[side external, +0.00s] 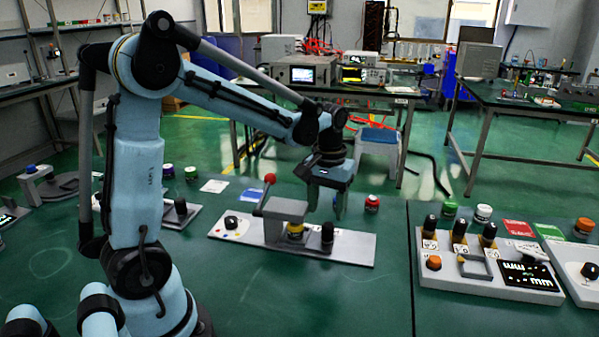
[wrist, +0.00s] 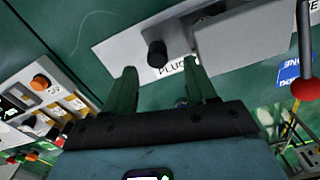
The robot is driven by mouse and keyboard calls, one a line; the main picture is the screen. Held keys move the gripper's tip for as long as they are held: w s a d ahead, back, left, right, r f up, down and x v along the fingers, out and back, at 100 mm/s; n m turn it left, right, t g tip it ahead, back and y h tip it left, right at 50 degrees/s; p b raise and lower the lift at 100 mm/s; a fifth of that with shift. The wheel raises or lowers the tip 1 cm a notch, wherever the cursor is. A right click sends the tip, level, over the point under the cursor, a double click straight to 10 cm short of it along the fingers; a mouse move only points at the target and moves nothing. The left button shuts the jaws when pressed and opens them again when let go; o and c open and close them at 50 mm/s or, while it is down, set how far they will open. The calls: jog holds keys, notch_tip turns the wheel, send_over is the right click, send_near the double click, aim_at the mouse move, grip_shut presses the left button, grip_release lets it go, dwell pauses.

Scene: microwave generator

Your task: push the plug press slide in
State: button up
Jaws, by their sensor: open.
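The plug press is a long grey base plate (side external: 348,250) on the green table. It carries a grey raised block (side external: 284,208), a yellow-and-dark round part (side external: 295,231) and an upright black handle (side external: 327,236). In the wrist view the black handle (wrist: 157,52) stands beside the grey block (wrist: 245,32), near a partly hidden "PLUG" label (wrist: 172,68). My gripper (side external: 327,206) is open and empty, pointing down above the press's right part. In the wrist view its fingers (wrist: 162,75) are spread below the handle in the picture. I cannot tell whether a finger touches anything.
A lever with a red ball (side external: 270,179) rises at the block's left end. A red-topped button (side external: 372,203) stands behind the press. A control panel (side external: 487,275) with several black knobs is on the table to the right. The table in front of the press is clear.

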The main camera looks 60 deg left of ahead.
jog(key=shift+r, duration=2.85)
jog(key=s+d+f+m+t, duration=0.1)
jog(key=s+d+m+t, duration=0.5)
jog(key=s+d+t, duration=0.1)
jog(key=shift+s+d, duration=0.7)
jog(key=shift+d, duration=0.25)
